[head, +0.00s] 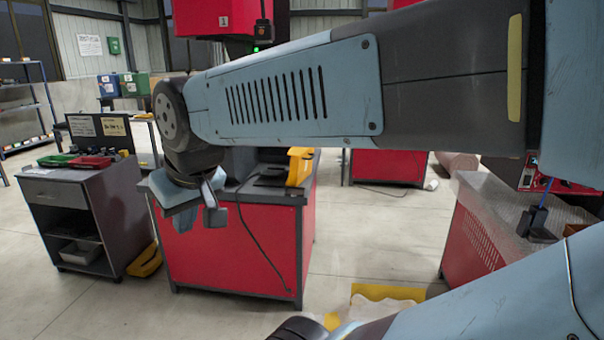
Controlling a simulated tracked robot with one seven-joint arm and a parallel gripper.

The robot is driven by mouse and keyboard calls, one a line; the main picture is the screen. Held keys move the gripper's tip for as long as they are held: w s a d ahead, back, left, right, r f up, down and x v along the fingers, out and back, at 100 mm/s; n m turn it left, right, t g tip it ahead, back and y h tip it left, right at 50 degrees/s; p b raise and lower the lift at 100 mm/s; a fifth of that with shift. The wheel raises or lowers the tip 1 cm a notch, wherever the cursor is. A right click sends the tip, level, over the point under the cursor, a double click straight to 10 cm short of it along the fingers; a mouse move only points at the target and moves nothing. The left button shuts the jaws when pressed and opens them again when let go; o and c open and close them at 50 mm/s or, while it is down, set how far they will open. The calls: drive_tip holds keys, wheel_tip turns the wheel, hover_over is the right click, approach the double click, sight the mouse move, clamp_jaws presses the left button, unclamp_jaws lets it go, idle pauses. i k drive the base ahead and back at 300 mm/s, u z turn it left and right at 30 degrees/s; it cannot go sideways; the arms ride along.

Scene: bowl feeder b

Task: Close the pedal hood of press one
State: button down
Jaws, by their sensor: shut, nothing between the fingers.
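A red press (232,243) stands in the middle, with its red upper housing (215,17) above, partly hidden by my arm. A yellow pedal-like part (145,262) lies on the floor at the press's left side, partly hidden by the cart. I cannot tell whether its hood is open or closed. Another yellow curved part (299,167) stands on the press table. My gripper (214,208) hangs in front of the press's table edge, pointing down. It is shut and empty, and apart from both yellow parts in the picture.
A grey cart (85,215) with green and red trays stands left of the press. A dark cable (262,245) hangs down the press front. A red bench (470,240) with a perforated side is at right. Yellow floor marking (388,292) lies in front. Open floor (380,235) lies between press and bench.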

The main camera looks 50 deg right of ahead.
sight(301, 159)
drive_tip(key=z, duration=0.1)
drive_tip(key=k, duration=0.3)
drive_tip(key=z, duration=1.4)
drive_tip(key=k, duration=0.85)
drive_tip(key=i, duration=0.9)
drive_tip(key=u, duration=0.05)
